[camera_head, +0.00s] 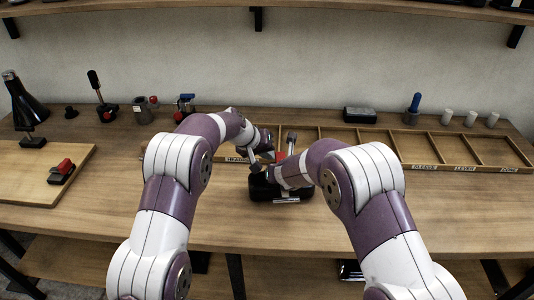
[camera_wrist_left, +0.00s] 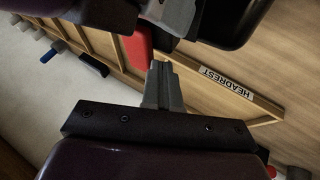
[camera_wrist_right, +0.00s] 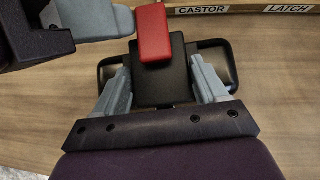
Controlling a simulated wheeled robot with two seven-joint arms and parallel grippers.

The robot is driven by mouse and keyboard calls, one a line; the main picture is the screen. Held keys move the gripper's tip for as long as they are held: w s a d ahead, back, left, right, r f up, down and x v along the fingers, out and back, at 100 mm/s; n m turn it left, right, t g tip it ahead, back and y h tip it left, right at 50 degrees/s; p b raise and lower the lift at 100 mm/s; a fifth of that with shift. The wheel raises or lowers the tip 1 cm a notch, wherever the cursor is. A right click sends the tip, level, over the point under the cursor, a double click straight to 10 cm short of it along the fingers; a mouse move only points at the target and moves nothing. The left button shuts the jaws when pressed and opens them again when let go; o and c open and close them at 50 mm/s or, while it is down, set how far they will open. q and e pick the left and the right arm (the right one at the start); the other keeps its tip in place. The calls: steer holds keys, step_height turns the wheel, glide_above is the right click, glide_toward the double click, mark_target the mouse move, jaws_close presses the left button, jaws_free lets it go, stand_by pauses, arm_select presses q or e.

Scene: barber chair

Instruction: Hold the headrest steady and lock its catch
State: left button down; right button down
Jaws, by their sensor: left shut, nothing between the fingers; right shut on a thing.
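The black headrest (camera_head: 281,193) lies on the table in front of the long wooden tray. In the right wrist view its padded end (camera_wrist_right: 222,60) shows behind a black central block (camera_wrist_right: 162,75). My right gripper (camera_wrist_right: 162,85) is shut on that block, one finger on each side. The red catch (camera_wrist_right: 153,32) stands at the top of the block; it also shows in the left wrist view (camera_wrist_left: 139,48). My left gripper (camera_wrist_left: 162,75) is shut and empty, its fingertips close beside the red catch. Whether they touch it I cannot tell. In the head view my arms partly hide the headrest and catch.
The divided wooden tray (camera_head: 430,166) with labelled compartments runs behind the headrest. A wooden board (camera_head: 30,188) with a red-and-black part (camera_head: 61,171) lies at left. Bottles and small parts stand along the back. The table front at right is clear.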

mark_target(276, 153)
arm_select(q)
steer(key=shift+w+d, duration=0.2)
steer(key=shift+w, duration=0.05)
arm_select(e)
steer(key=shift+r, duration=0.1)
arm_select(q)
steer(key=shift+w+d+m+g+h, duration=0.4)
steer(key=shift+w+d+m, duration=0.4)
steer(key=shift+d, duration=0.2)
stand_by(0.6)
steer(key=shift+s+a+r, duration=0.15)
steer(key=shift+s+a, duration=0.2)
steer(key=shift+s, duration=0.4)
steer(key=v, duration=1.1)
steer(key=shift+a+r, duration=0.15)
steer(key=shift+r, duration=0.15)
